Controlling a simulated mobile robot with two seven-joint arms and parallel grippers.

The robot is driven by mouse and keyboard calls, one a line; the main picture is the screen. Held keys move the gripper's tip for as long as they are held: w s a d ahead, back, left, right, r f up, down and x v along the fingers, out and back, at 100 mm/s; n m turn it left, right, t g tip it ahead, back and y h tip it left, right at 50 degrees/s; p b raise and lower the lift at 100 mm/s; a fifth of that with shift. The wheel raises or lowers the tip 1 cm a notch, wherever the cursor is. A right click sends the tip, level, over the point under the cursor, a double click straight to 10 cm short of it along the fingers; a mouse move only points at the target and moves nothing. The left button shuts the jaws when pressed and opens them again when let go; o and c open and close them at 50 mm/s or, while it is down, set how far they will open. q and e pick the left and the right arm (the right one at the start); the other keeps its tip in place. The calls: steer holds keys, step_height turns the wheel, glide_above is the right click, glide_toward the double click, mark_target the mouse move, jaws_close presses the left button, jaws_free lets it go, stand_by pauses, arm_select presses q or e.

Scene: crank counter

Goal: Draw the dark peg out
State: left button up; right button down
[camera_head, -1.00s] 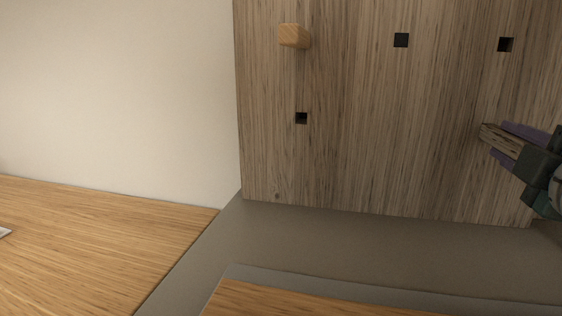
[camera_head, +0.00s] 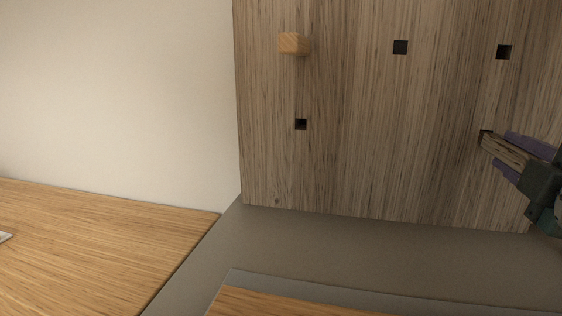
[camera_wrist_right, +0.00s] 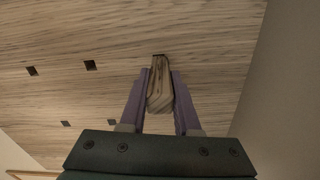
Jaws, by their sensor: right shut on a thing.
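The dark peg (camera_head: 507,152) is a square bar of dark streaked wood at the right of the upright wooden board (camera_head: 380,150). My right gripper (camera_head: 515,157) is shut on it, with purple fingers on either side. A dark hole edge (camera_head: 486,132) shows just above the peg's far end. In the right wrist view the peg (camera_wrist_right: 160,90) sits between the fingers of my right gripper (camera_wrist_right: 160,95), its far end at the dark hole. I cannot tell whether its tip is still inside. My left gripper is not in view.
A light wooden peg (camera_head: 293,44) sticks out of the board at upper left. Empty square holes show at top middle (camera_head: 400,47), top right (camera_head: 503,52) and lower left (camera_head: 301,124). A grey surface (camera_head: 350,245) lies below, with a wooden counter (camera_head: 90,240) at left.

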steer(key=p+v, duration=0.2)
steer(key=v, duration=0.5)
steer(key=shift+p, duration=0.35)
stand_by(0.4)
